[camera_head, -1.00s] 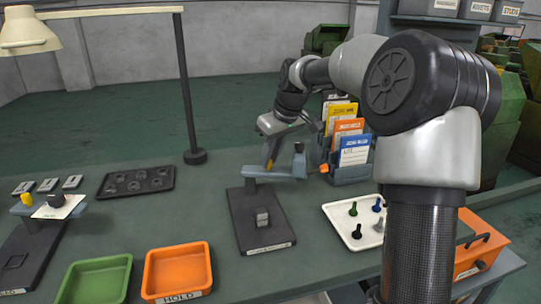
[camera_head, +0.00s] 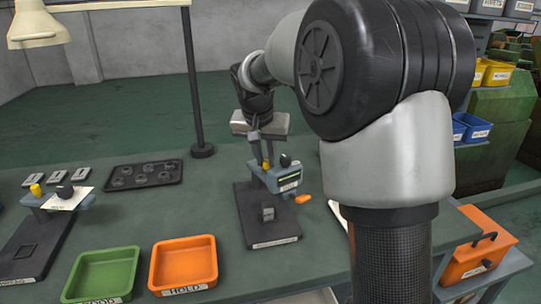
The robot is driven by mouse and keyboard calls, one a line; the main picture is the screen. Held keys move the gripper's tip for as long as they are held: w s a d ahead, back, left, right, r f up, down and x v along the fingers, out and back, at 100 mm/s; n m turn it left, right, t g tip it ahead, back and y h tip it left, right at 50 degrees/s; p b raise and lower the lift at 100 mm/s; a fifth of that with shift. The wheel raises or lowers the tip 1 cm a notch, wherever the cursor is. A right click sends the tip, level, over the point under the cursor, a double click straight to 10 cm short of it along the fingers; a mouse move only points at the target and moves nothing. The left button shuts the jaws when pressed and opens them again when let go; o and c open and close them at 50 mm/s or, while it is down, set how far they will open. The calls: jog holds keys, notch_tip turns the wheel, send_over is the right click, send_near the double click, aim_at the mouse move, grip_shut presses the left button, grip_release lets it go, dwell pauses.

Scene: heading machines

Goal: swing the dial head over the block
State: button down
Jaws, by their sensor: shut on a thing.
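The dial head (camera_head: 288,178) is a blue-grey swing arm with a small display, a dark knob on top and an orange handle (camera_head: 302,199) at its right. It stands on a black base (camera_head: 250,225) and points to the front right. The small grey block (camera_head: 267,213) sits on that base, in front and to the left of the head. In this view the head is beside the block, not over it. My gripper (camera_head: 265,158) reaches down at the head's rear and is shut on it. The exact contact between the fingers is too small to make out.
Green (camera_head: 103,272) and orange (camera_head: 184,264) trays lie at the front. A similar station (camera_head: 45,225) stands at the left, with a dark tray (camera_head: 144,174) behind. A lamp post (camera_head: 194,90) rises behind. My arm hides much of the right side.

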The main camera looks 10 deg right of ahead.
jog(key=shift+a+m+g+h+p, duration=0.25)
jog(key=shift+a+m, duration=0.3)
jog(key=shift+m, duration=0.4)
jog(key=shift+a+m+g+h+p, duration=0.15)
jog(key=shift+a+m+h, duration=0.3)
jog(key=shift+m, duration=0.5)
jog(key=c, duration=1.7)
grip_release()
jog(key=shift+a, duration=0.1)
jog(key=shift+o, duration=0.2)
jog(key=p+v, duration=0.3)
jog(key=v, duration=1.4)
jog(key=shift+r, duration=0.25)
jog(key=shift+s, duration=0.15)
